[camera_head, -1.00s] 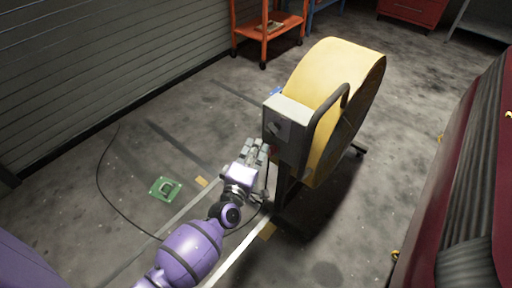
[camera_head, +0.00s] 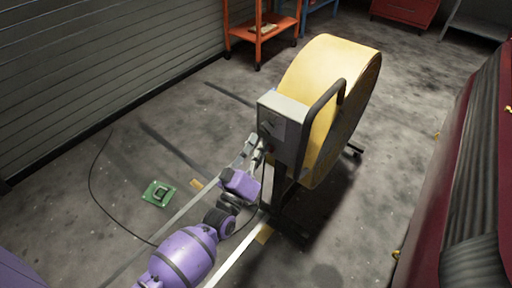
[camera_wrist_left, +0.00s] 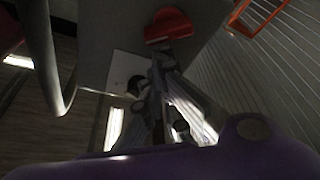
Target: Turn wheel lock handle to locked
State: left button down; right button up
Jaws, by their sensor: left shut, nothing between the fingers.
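In the left wrist view, a red handle (camera_wrist_left: 168,25) sits on a grey box face, near the top middle. I take it for the wheel lock handle; its setting is unclear. The grey control box (camera_head: 284,128) stands on a post in front of a large yellow drum (camera_head: 334,65). My left gripper (camera_head: 257,148) is shut and empty at the box's lower left side. In the left wrist view its fingertips (camera_wrist_left: 160,62) are just below the red handle; I cannot tell whether they touch. The handle is not visible in the head view. My right gripper is not in view.
A dark curved bar (camera_head: 318,115) rises beside the box. A black round part on a pale plate (camera_wrist_left: 136,85) shows near the fingers. A green plate (camera_head: 158,194) and a black cable (camera_head: 91,190) lie on the floor. A dark red vehicle (camera_head: 445,190) stands at right.

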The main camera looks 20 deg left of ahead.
pick_arm(q)
jog(key=m+h, duration=0.1)
jog(key=m, duration=0.1)
jog(key=d+m, duration=0.1)
jog(key=m, duration=0.1)
jog(key=m+h+b, duration=0.1)
jog(key=m, duration=0.1)
jog(key=shift+s+d+f+h, duration=0.1)
jog(key=shift+s+d+h, duration=0.2)
jog(key=shift+s+d+f+m+g+h, duration=0.2)
jog(key=shift+m+h, duration=0.25)
jog(key=shift+m, duration=0.5)
jog(key=shift+w+d+r+m+g+h, duration=0.1)
jog(key=shift+d+m+h, duration=0.25)
jog(key=shift+m, duration=0.6)
jog(key=shift+a, duration=0.1)
jog(key=shift+s+m+h, duration=0.1)
jog(key=shift+m+h, duration=0.2)
jog(key=shift+m, duration=0.1)
